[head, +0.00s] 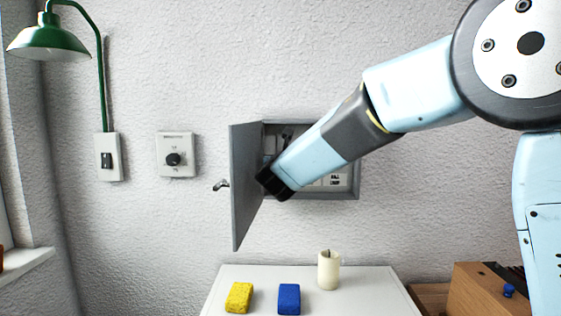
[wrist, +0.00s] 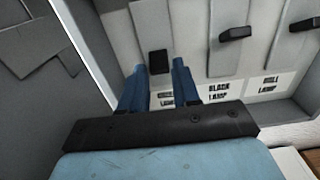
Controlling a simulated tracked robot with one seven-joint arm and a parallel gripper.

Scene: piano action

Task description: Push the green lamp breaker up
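The grey breaker box (head: 357,180) hangs open on the wall, its door (head: 245,190) swung to the left. My gripper (wrist: 158,66) has two blue fingers spread apart, one on each side of this toggle in the picture. I cannot tell whether they touch it. In the head view my gripper (head: 269,163) reaches into the box, and my arm hides most of the breakers. The green lamp (head: 48,38) is at the upper left.
The black lamp breaker (wrist: 238,33) and hall lamp breaker (wrist: 304,24) are to the right. The open door stands close to my gripper's left. Below, a white table (head: 350,290) bears a yellow sponge (head: 239,297), a blue block (head: 289,298) and a candle (head: 328,270).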

